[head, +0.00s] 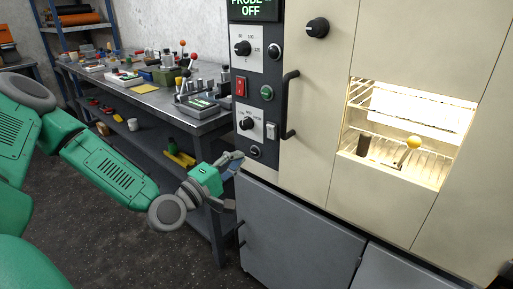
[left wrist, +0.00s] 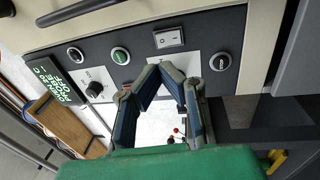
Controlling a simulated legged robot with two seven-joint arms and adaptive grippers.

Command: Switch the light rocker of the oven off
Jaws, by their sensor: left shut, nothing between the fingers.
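The oven (head: 400,40) stands at the right with a dark control panel on its left edge. A pale grey rocker (head: 271,131) sits low on the panel beside a black knob; the left wrist view also shows this rocker (left wrist: 168,38). I cannot read its label or tell its position. The oven's inside, seen through the window (head: 400,110), is brightly lit. My left gripper (head: 235,161) is below and left of the rocker, near the panel's lower edge. In the left wrist view its fingers (left wrist: 162,74) are shut, empty and apart from the rocker. My right gripper is out of view.
A red rocker (head: 240,86), round buttons and knobs share the panel. A black door handle (head: 289,105) stands out beside the rocker. A cluttered workbench (head: 150,98) is behind my left arm. A grey cabinet (head: 300,235) is under the oven.

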